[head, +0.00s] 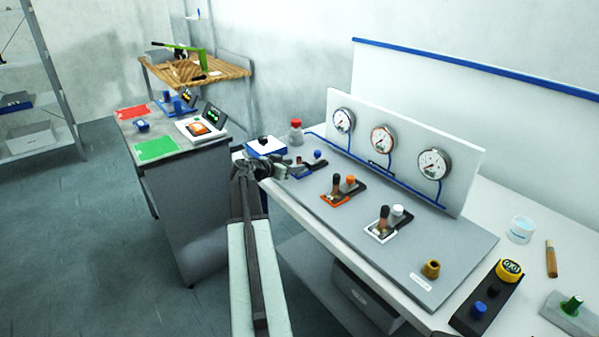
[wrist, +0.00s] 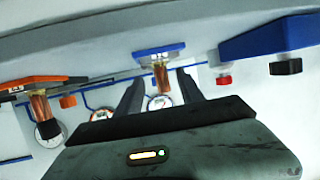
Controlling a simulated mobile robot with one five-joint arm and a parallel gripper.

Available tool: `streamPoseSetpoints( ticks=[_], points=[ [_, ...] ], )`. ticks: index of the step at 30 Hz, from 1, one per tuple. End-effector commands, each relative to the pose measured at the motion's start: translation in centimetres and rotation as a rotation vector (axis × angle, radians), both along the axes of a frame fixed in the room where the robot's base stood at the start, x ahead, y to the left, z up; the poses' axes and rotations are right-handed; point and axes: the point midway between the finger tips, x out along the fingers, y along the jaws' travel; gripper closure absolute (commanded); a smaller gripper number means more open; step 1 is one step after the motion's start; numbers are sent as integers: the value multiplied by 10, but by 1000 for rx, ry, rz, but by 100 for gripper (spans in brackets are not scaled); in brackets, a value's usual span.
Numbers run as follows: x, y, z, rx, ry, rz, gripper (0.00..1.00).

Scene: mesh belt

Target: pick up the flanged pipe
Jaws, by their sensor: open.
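A short brass piece with a round opening (head: 431,269) stands near the front right corner of the grey panel in the head view. It looks most like the flanged pipe, though I cannot be sure. It does not show clearly in the wrist view. My gripper (head: 291,169) is open at the panel's far left end, well apart from that piece. In the wrist view, which looks upside down, my gripper's two dark fingers (wrist: 160,88) are spread, with a copper-coloured post (wrist: 160,75) on a blue base (wrist: 160,51) showing between them. I cannot tell whether they touch it.
Orange (head: 343,188) and white (head: 389,223) bases with posts and knobs stand on the panel. Several gauges (head: 383,139) line the upright board behind. A dark box with knobs (head: 486,299), a clear cup (head: 521,229) and a wooden handle (head: 551,258) lie at right.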

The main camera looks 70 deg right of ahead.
Motion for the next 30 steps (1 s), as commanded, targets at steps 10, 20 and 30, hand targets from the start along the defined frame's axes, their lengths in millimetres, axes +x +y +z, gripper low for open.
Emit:
streamPoseSetpoints(
  ticks=[10, 20, 30],
  points=[
    [-12, -36, -12, 1, 2, -2, 55],
    [-12, -35, -11, 0, 1, -2, 100],
    [-13, -35, -12, 1, 1, -3, 100]
  ],
)
